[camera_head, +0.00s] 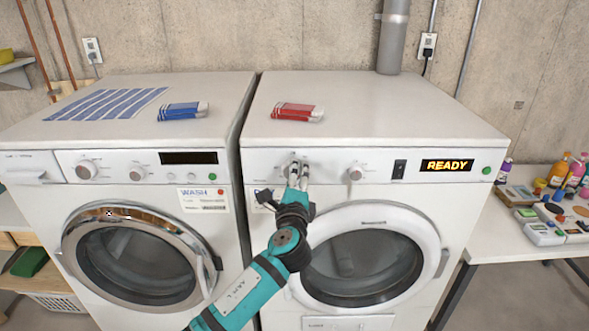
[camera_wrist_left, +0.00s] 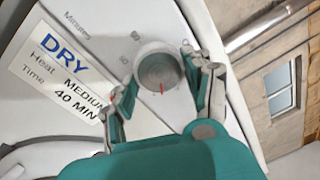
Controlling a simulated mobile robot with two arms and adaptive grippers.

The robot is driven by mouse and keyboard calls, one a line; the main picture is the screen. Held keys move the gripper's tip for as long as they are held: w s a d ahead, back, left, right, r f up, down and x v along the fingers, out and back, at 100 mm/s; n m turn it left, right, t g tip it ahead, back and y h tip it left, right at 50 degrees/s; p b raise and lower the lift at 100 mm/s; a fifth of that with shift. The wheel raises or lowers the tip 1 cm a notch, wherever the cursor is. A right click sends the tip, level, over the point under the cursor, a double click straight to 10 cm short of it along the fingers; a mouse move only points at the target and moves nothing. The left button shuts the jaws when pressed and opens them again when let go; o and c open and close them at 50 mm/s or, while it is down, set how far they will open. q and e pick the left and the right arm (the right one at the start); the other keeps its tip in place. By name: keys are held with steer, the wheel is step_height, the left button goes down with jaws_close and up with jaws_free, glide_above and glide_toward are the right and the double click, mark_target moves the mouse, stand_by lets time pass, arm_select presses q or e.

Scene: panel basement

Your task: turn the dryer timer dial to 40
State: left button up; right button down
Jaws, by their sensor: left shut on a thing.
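The dryer (camera_head: 400,200) is the right-hand white machine, with a lit READY display. Its left dial, the timer dial (camera_wrist_left: 158,70), is a round grey-white knob with a red mark on its lower part in the wrist view. Numbers and the word Minutes are printed around it; they are too small to read surely. The DRY card (camera_wrist_left: 62,75) beside it reads Heat MEDIUM, Time 40 MIN. My left gripper (camera_head: 298,167) is shut on the dial, one finger on each side, and hides most of it in the head view. My right gripper is not in view.
A second dial (camera_head: 355,172) and a black switch (camera_head: 399,169) sit further right on the panel. The washer (camera_head: 140,165) stands close on the left. A table (camera_head: 490,235) with bottles is at right.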

arm_select(q)
steer(key=m+p, duration=0.1)
steer(key=m, duration=0.3)
steer(key=m+p, duration=0.1)
steer(key=m, duration=0.3)
steer(key=m+h+p, duration=0.1)
steer(key=m, duration=0.3)
steer(key=shift+a+f+g, duration=0.2)
steer(key=shift+f+g, duration=0.05)
steer(key=shift+g, duration=0.15)
steer(key=shift+m, duration=0.3)
steer(key=o, duration=1.2)
steer(key=shift+r, duration=0.1)
